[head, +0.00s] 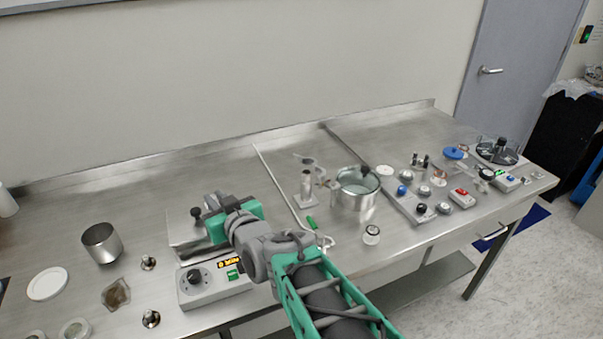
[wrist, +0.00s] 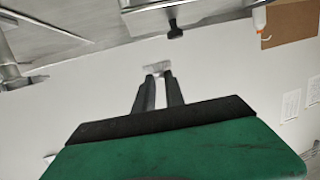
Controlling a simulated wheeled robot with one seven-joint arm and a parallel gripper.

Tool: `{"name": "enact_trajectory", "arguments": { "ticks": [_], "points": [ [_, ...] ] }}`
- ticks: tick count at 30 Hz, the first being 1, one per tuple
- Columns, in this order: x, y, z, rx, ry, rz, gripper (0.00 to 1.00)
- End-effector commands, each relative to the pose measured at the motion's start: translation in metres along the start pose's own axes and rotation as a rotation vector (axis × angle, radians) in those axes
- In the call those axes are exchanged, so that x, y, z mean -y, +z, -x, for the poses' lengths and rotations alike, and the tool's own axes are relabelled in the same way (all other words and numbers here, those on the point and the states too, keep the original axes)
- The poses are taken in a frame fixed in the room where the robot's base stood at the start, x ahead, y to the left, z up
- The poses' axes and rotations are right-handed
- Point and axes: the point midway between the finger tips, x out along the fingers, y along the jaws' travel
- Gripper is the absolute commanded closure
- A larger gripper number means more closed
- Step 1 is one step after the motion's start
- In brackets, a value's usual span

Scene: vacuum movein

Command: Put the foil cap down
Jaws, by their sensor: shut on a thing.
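The foil cap (wrist: 157,67) is a small, pale silver piece between my fingertips in the wrist view. My gripper (wrist: 158,76) is shut on it, with both dark fingers close together. In the head view my gripper (head: 213,203) is over the left part of the steel bench (head: 140,190), above or beside a flat grey metal unit. I cannot make out the cap there, and I cannot tell its height over the surface.
A control box (head: 212,283) with a lit display stands just in front of my gripper. A steel beaker (head: 102,243), a white disc (head: 47,284) and small metal fittings lie to the left. A glass-topped pot (head: 357,190) stands right. The bench's back left is clear.

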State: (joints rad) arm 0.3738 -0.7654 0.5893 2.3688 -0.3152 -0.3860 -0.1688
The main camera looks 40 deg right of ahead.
Motion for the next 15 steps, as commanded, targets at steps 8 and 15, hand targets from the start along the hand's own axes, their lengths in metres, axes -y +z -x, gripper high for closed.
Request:
{"name": "enact_trajectory", "arguments": {
  "ticks": [8,15],
  "points": [
    [-0.063,-0.021,0.0,-0.007,0.036,-0.015,1.0],
    [-0.145,-0.05,0.033,-0.016,0.043,-0.011,1.0]
  ]
}}
